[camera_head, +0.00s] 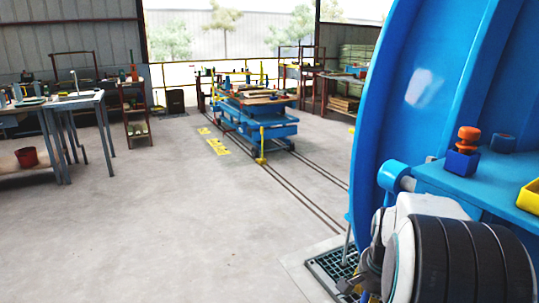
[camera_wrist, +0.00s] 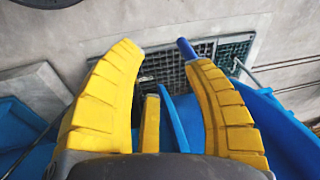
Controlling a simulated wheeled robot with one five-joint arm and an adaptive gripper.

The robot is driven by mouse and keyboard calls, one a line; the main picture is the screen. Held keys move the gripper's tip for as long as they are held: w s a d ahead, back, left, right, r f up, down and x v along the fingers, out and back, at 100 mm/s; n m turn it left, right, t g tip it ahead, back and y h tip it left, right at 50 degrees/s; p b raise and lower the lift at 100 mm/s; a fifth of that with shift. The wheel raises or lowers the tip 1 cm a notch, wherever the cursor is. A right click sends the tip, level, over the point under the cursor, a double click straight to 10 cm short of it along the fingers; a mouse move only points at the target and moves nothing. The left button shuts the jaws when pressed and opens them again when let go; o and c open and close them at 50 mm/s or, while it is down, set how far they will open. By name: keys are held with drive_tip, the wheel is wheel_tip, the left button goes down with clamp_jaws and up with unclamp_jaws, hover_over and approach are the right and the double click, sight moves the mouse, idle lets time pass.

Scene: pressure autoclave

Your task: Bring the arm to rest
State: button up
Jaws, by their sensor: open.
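In the wrist view my gripper (camera_wrist: 165,75) has its two yellow fingers spread wide, with nothing between the tips. Below and around it show blue parts (camera_wrist: 290,125) of the autoclave and a floor grate (camera_wrist: 165,68). In the head view part of my arm (camera_head: 450,260) fills the lower right, close beside the blue autoclave (camera_head: 420,90). The gripper's fingers cannot be made out clearly in the head view.
A blue ledge (camera_head: 480,190) on the autoclave carries an orange-topped blue block (camera_head: 463,152) and a yellow bin (camera_head: 531,197). A blue cart (camera_head: 255,115) stands on floor rails. Workbenches (camera_head: 60,105) stand at left. The middle floor is clear.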

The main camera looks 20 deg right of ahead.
drive_tip(key=s+a+r+n+p, duration=0.4)
drive_tip(key=a+r+n+p, duration=0.3)
drive_tip(key=a+r, duration=0.4)
drive_tip(key=s+a+r+n+t+y+p, duration=0.1)
drive_tip(key=s+a+r+n+p, duration=0.3)
drive_tip(key=a+r+n+p, duration=0.4)
drive_tip(key=shift+s+a+r+t+y+p, duration=0.25)
drive_tip(key=shift+a+r+p, duration=0.4)
drive_tip(key=shift+a+r, duration=0.95)
drive_tip(key=shift+w, duration=0.1)
